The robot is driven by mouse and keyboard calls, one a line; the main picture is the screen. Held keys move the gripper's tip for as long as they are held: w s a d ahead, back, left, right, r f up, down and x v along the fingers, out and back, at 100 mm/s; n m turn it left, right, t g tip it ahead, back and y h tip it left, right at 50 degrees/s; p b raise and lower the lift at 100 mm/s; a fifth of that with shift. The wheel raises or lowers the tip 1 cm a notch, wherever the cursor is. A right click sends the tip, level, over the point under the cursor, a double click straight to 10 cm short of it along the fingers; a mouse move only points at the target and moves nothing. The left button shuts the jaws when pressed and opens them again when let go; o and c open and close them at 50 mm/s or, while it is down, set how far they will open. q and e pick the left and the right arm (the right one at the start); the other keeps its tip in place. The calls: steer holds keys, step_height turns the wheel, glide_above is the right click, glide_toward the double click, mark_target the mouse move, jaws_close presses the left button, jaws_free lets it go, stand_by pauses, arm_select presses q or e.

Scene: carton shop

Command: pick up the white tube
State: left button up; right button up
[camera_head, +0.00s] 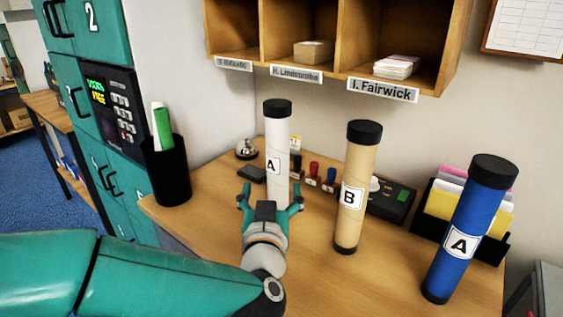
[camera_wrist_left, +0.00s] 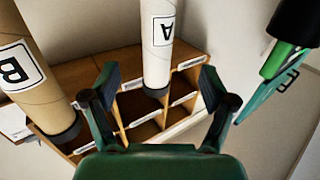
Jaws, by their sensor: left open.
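The white tube (camera_head: 277,142) stands upright on the wooden table, with a black cap on top and a label "A". My left gripper (camera_head: 270,194) is open, low on the near side of the tube, with a finger to each side of it in the picture. In the left wrist view the white tube (camera_wrist_left: 157,45) shows upside down, between the two open fingers (camera_wrist_left: 158,76) in the picture. I cannot tell whether it lies within their reach. The tube's lower end is hidden behind the gripper in the head view. My right gripper is not in view.
A tan tube "B" (camera_head: 356,188) stands to the right, and a blue tube "A" (camera_head: 467,230) stands further right. A black holder (camera_head: 167,173) stands left, a bell (camera_head: 246,149) and stamps (camera_head: 313,170) behind. Wooden pigeonholes (camera_head: 334,79) hang above. The table's front is clear.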

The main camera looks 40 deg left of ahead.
mark_target(276, 164)
arm_select(q)
steer(key=x, duration=0.8)
steer(key=shift+w+a+f+b, duration=0.1)
steer(key=shift+w+a+b, duration=0.1)
steer(key=shift+w+b, duration=0.2)
steer(key=shift+f+x, duration=0.25)
steer(key=shift+x, duration=1.05)
steer(key=shift+f+x, duration=0.2)
steer(key=shift+x, duration=1.1)
steer(key=shift+d, duration=0.1)
steer(key=c, duration=1.3)
steer(key=shift+c, duration=0.5)
steer(key=shift+r, duration=0.15)
